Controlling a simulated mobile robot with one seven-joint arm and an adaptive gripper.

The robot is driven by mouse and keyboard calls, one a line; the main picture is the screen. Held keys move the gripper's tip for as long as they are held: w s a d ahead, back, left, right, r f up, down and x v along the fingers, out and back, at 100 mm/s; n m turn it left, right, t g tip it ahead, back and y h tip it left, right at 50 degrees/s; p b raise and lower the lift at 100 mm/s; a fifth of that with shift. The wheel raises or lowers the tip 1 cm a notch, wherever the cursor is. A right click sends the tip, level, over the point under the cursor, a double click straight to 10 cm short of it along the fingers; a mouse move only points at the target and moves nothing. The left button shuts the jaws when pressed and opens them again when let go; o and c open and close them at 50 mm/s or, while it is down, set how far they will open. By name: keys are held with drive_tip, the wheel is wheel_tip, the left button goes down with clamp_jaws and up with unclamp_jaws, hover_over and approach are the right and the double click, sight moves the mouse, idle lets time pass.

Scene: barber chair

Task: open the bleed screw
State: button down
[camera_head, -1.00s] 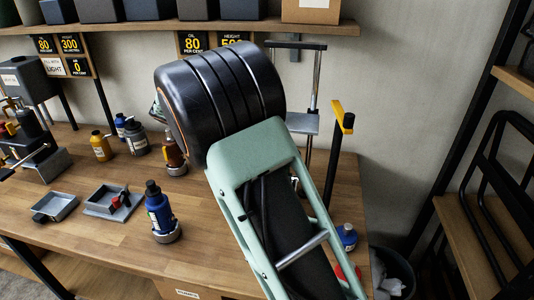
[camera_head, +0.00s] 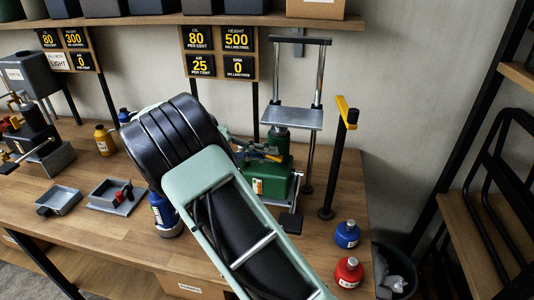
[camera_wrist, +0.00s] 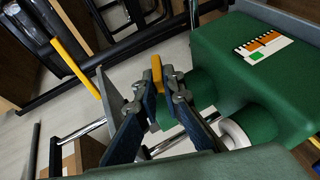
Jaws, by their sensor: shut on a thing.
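The green jack (camera_head: 268,182) stands on the bench under a grey press plate. In the wrist view its green body (camera_wrist: 225,75) fills the right side, with a label on top. My gripper (camera_wrist: 156,88), with dark blue fingers, is shut on a small yellow tab (camera_wrist: 157,70) beside the jack's green cylinder. The tab looks like the bleed screw's grip, but its join to the jack is hidden. In the head view my gripper (camera_head: 264,153) is at the jack's upper front, partly hidden by my arm.
A black post with a yellow grip (camera_head: 347,110) stands right of the press. A blue bottle (camera_head: 347,234) and a red bottle (camera_head: 348,272) stand at the bench's right end. Grey trays (camera_head: 112,195) lie at left. Signs (camera_head: 220,53) hang behind.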

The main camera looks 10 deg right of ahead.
drive_tip(key=c, duration=2.1)
unclamp_jaws()
drive_tip(key=v, duration=1.2)
